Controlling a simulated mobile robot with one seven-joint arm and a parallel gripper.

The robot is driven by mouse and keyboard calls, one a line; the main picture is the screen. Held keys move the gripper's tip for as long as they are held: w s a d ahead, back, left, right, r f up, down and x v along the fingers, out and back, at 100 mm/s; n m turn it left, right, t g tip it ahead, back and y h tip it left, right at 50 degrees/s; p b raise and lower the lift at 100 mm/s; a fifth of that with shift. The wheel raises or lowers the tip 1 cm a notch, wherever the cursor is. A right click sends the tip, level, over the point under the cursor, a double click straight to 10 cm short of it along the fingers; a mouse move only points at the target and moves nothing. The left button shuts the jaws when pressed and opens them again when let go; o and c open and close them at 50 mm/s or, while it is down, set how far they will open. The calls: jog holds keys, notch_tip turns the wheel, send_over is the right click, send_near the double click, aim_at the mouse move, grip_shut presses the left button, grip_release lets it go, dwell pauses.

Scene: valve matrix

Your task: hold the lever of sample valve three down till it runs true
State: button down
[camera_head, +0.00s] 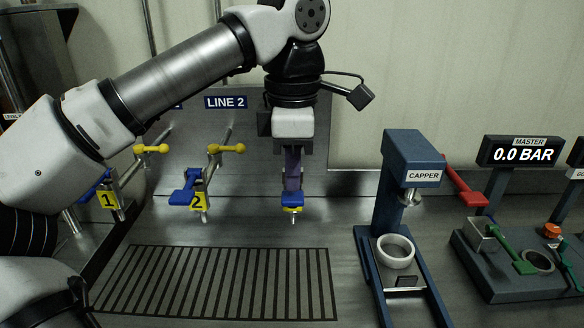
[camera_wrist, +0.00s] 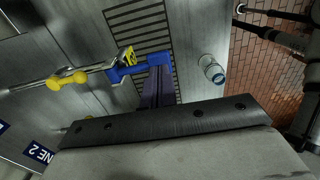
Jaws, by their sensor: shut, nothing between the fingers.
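The third sample valve has a blue lever (camera_head: 292,197), a yellow tag and a short metal spout (camera_head: 293,217). My gripper (camera_head: 292,188) is shut, with nothing between its purple fingers, and points straight down over this lever. It hides most of the valve in the head view. In the wrist view the gripper's fingertips (camera_wrist: 160,70) are at the free end of the blue lever (camera_wrist: 142,69); whether they press on it I cannot tell. The valve's yellow-knobbed handle (camera_wrist: 68,80) is at left there. I see no stream from the spout.
Valve one (camera_head: 108,199) and valve two (camera_head: 195,198) stand to the left. A slotted drain grate (camera_head: 225,283) lies in front. The blue capper (camera_head: 395,200) and a MASTER gauge reading 0.0 BAR (camera_head: 520,154) are to the right. The wrist view shows a small greyish cylinder (camera_wrist: 212,69).

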aim_at(293, 196)
jog(key=shift+f+b, duration=1.2)
jog(key=shift+f, duration=0.65)
jog(key=shift+r, duration=0.25)
dwell(1.7)
notch_tip(293, 196, up, 5)
jog(key=p, duration=0.5)
jog(key=shift+r, duration=0.2)
jog(key=shift+f, duration=0.1)
jog(key=shift+f, duration=0.1)
